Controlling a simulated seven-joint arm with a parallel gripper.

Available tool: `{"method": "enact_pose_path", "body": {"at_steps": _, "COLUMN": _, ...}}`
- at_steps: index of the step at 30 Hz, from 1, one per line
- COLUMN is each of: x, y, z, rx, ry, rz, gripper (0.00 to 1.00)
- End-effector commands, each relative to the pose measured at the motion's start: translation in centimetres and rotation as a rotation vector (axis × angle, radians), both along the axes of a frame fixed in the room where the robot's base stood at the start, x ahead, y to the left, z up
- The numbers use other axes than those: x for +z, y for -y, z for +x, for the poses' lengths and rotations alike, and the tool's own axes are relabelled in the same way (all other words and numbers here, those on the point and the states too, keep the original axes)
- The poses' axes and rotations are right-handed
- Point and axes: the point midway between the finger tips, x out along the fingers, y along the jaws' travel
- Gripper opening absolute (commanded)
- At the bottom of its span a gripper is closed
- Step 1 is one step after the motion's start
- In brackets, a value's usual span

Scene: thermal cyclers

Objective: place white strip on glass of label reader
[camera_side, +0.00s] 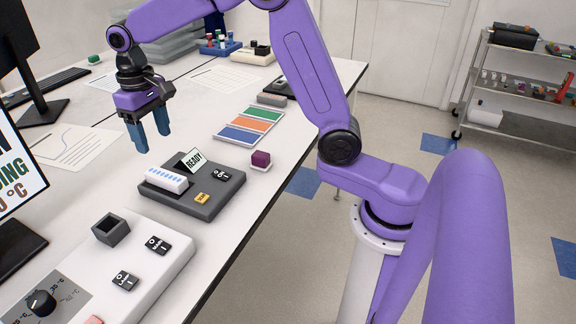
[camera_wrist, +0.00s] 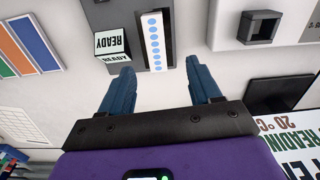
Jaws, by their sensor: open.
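The white strip (camera_side: 167,179) with a row of blue dots sits on the dark grey device with a READY sign, which looks like the label reader (camera_side: 205,207). The strip lies over a dark panel at the device's left end, perhaps its glass, mostly hidden beneath it. In the wrist view the strip (camera_wrist: 154,42) stands upright in the picture, beside the READY sign (camera_wrist: 112,44). My gripper (camera_side: 149,148) is open and empty, above and behind the strip with a clear gap. In the wrist view the strip shows between and beyond its blue fingers (camera_wrist: 158,68).
The device has an ON switch (camera_side: 220,175) and a yellow button (camera_side: 202,199). A white unit (camera_side: 165,262) with a grey square well (camera_side: 111,229) stands in front. Papers and a monitor are at left.

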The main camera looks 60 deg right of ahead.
Motion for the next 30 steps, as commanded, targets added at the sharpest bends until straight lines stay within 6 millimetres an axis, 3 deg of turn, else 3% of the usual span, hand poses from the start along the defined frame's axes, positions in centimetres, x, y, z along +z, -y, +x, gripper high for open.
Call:
{"method": "enact_pose_path", "body": {"at_steps": 6, "x": 0.3, "y": -1.8, "z": -6.5, "rx": 0.212, "ry": 0.006, "rz": 0.003, "gripper": 0.63}}
{"method": "enact_pose_path", "body": {"at_steps": 14, "x": -0.2, "y": -1.8, "z": -15.3, "rx": 0.472, "ry": 0.012, "rz": 0.006, "gripper": 0.63}}
{"method": "enact_pose_path", "body": {"at_steps": 24, "x": -2.0, "y": 1.3, "z": -26.7, "rx": 0.810, "ry": 0.021, "rz": 0.013, "gripper": 0.63}}
{"method": "enact_pose_path", "body": {"at_steps": 30, "x": -3.2, "y": 3.6, "z": -31.4, "rx": 0.964, "ry": 0.024, "rz": 0.016, "gripper": 0.63}}
